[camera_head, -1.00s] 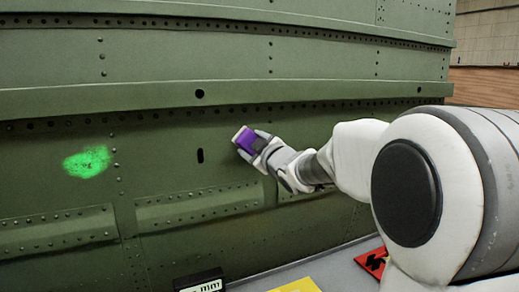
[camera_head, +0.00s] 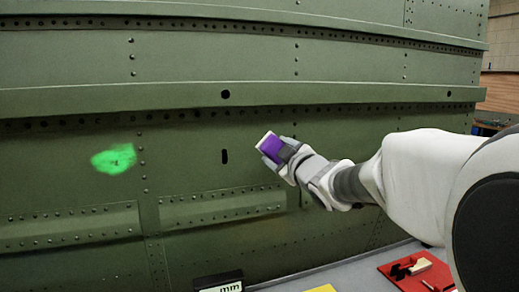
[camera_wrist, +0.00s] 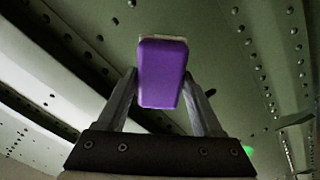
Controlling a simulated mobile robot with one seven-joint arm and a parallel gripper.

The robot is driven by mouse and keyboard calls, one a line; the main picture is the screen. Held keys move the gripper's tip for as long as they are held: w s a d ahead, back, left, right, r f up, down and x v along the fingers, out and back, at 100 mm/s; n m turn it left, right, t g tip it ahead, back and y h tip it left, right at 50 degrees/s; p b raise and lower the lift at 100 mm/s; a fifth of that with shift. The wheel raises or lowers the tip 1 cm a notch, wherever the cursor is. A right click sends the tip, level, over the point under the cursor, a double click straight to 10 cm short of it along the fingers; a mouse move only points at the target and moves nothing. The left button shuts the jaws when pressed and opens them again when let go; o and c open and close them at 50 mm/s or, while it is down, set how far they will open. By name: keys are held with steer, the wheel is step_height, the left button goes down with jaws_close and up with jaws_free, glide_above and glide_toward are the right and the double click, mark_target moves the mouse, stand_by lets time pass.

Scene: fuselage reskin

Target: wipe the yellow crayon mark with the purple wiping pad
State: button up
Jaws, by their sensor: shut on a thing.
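The purple wiping pad (camera_head: 270,147) has a pale face on its far side. My gripper (camera_head: 282,152) is shut on it, in front of the green fuselage panel. In the wrist view the pad (camera_wrist: 162,75) sits upright between the two fingers. I cannot tell whether the pad touches the panel. A bright green mark (camera_head: 114,159) is on the panel, well left of the pad. I see no yellow crayon mark on the panel. A small bright green patch (camera_wrist: 248,150) shows at the lower right of the wrist view.
The fuselage panel (camera_head: 75,190) has rivet rows, raised ribs and a dark slot (camera_head: 224,156) left of the pad. Below is a grey surface (camera_head: 350,268) with a red tray (camera_head: 425,280), a black label block (camera_head: 218,281) and the edge of a yellow item (camera_head: 322,288).

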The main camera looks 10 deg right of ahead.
steer(key=shift+s+d, duration=0.2)
steer(key=shift+s, duration=0.5)
steer(key=shift+s, duration=0.1)
steer(key=shift+s+d, duration=0.15)
steer(key=shift+s, duration=0.55)
steer(key=shift+s+d, duration=0.1)
steer(key=shift+s, duration=0.6)
